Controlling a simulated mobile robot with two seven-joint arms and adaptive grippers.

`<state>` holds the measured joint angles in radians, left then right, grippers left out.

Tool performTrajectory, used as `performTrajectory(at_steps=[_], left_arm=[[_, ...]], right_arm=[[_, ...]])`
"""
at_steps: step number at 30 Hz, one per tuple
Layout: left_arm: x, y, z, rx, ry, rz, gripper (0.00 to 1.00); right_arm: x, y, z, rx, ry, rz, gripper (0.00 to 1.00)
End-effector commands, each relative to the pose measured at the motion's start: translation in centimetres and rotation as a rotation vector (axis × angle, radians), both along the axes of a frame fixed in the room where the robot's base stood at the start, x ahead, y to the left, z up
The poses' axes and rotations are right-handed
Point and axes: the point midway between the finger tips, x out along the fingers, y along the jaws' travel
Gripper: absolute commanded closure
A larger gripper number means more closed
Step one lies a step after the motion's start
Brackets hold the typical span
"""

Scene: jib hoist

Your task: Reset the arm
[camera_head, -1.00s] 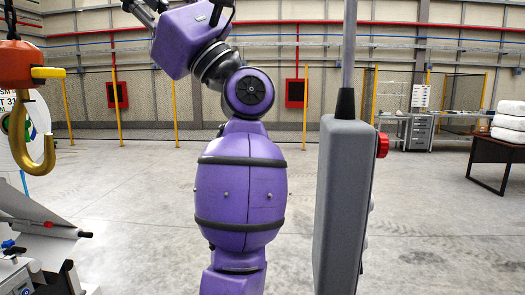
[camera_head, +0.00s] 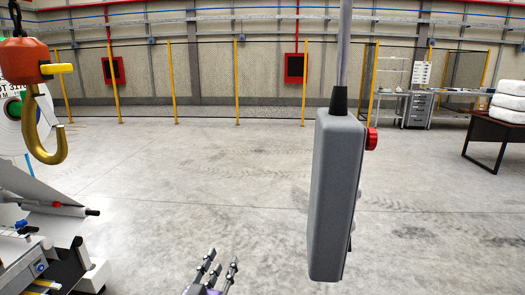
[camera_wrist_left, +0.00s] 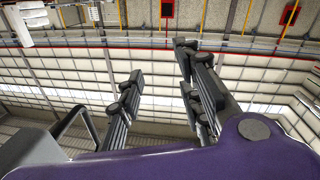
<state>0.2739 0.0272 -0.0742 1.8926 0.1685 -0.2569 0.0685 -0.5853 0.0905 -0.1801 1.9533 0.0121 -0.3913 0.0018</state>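My left gripper (camera_head: 219,270) shows only by its dark fingers and a bit of purple at the bottom edge of the head view. In the left wrist view its fingers (camera_wrist_left: 160,68) are spread apart with nothing between them, so it is open and empty. The rest of my left arm is out of the head view. A grey hoist pendant (camera_head: 338,195) with a red button hangs upright from a pole, to the right of the left gripper. A yellow crane hook (camera_head: 45,145) under an orange block hangs at the far left. My right gripper is not in view.
A white and grey machine (camera_head: 40,230) stands at the lower left. A dark table (camera_head: 500,135) with white sacks and a grey drawer cabinet (camera_head: 418,108) stand at the back right. The concrete floor in the middle is clear, up to yellow posts and a mesh fence.

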Motion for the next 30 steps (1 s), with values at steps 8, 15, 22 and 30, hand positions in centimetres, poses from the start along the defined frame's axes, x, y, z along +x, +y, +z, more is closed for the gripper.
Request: performTrajectory(at_steps=[8,15,22,30], left_arm=[[-13.7,4.4,-16.1,0.244,0.37,0.028,0.67],[-28.8,7.5,-24.7,0.304,0.637,0.043,0.67],[-38.1,9.2,-28.1,0.306,0.788,0.06,0.67],[-39.8,9.5,-28.7,0.306,0.817,0.065,0.67]], right_arm=[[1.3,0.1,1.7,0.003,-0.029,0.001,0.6],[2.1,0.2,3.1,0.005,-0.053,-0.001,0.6],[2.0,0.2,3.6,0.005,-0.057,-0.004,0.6],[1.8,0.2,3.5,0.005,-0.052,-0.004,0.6]])
